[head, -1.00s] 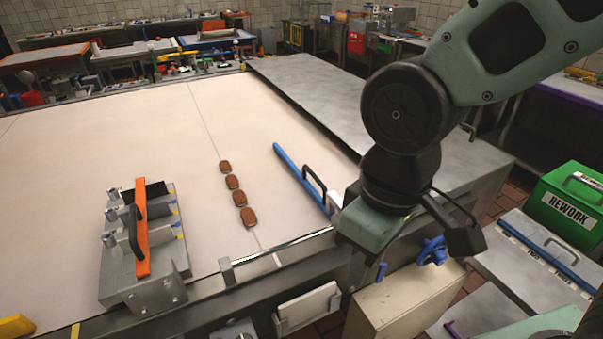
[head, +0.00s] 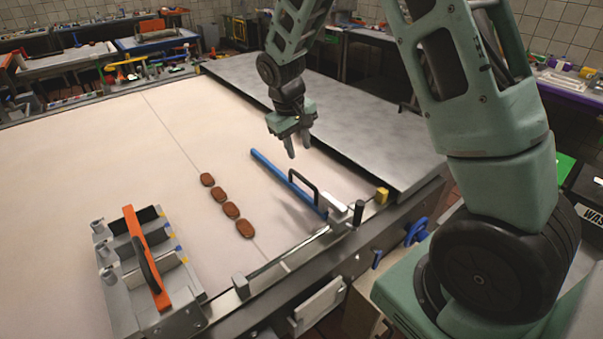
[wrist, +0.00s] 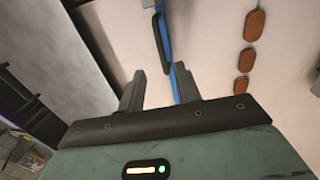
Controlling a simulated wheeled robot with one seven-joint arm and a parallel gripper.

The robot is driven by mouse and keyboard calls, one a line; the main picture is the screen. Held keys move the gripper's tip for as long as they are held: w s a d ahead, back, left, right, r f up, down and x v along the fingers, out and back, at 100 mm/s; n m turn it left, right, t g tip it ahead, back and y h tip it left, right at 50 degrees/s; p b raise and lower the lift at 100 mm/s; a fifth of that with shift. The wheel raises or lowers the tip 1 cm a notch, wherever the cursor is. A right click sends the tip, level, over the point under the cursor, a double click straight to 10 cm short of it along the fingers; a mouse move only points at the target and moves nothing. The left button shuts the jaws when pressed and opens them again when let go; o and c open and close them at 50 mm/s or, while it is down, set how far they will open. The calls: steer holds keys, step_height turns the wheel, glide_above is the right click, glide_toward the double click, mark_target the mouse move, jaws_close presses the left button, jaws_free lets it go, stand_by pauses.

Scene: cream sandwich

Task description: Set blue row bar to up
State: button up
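The blue row bar (head: 287,183) is a long thin bar lying low along the cream belt surface (head: 110,130), with its near end at a metal mount (head: 338,213) on the front rail. A black handle (head: 303,186) rises from its near half. The bar and handle also show in the wrist view (wrist: 166,45). My gripper (head: 298,151) is above the bar's far end, pointing down, with its fingers apart and empty. In the wrist view my gripper (wrist: 158,88) shows the bar just beyond the right finger, which hides part of it. Contact is not visible.
Several brown oval pieces (head: 231,209) lie in a row left of the bar. An orange bar with a black handle (head: 146,255) sits in a metal rack at left. A grey steel table (head: 320,105) borders the belt behind and right. A blue knob (head: 416,231) is below the rail.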

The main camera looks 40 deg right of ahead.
mark_target(306, 181)
steer(key=f+p, duration=0.1)
steer(key=f, duration=0.2)
steer(key=d+f, duration=0.1)
steer(key=f, duration=0.3)
steer(key=d+f+p, duration=0.1)
steer(key=f, duration=0.3)
steer(key=shift+d+f+p, duration=0.15)
steer(key=shift+p, duration=0.15)
jaws_close()
